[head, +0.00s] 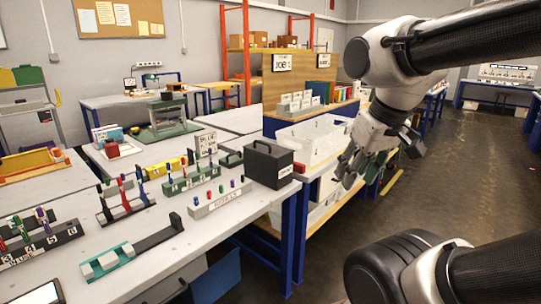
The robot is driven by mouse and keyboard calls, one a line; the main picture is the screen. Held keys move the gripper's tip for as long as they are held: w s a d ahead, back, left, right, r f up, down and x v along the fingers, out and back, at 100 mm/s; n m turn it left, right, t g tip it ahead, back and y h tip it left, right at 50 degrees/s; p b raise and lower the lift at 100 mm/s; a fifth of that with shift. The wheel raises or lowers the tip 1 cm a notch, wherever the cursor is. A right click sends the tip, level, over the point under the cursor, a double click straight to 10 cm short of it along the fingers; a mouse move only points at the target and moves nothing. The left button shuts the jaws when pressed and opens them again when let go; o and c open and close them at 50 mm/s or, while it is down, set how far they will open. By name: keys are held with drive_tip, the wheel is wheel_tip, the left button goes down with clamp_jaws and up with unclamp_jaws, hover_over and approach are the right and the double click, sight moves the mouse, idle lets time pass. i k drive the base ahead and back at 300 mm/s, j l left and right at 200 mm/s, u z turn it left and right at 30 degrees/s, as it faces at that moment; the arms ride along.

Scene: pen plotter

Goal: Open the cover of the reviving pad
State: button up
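I cannot tell for sure which object is the reviving pad, as no label that I can read names it. A black box (268,164) with a handle on its closed top and a small white label stands at the right end of the near workbench. A smaller dark item (230,160) lies just left of it. A teal and dark tray (128,252) with pale blocks lies at the bench's front. My gripper (353,170) hangs in the air right of the black box, apart from it, pointing down and left. Its fingers look spread and empty.
Racks of coloured pens (190,180) and a grey rack (220,199) fill the workbench (205,237). A white bin (312,142) stands behind the black box. A blue divider with a wooden panel (296,78) rises beyond. The floor (450,180) to the right is open.

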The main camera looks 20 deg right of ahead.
sight(232, 158)
drive_tip(key=i+l+u, duration=0.4)
drive_tip(key=i+l, duration=0.2)
drive_tip(key=i+l+u, duration=0.25)
drive_tip(key=l, duration=0.25)
drive_tip(key=i+l+u, duration=0.2)
drive_tip(key=l, duration=0.25)
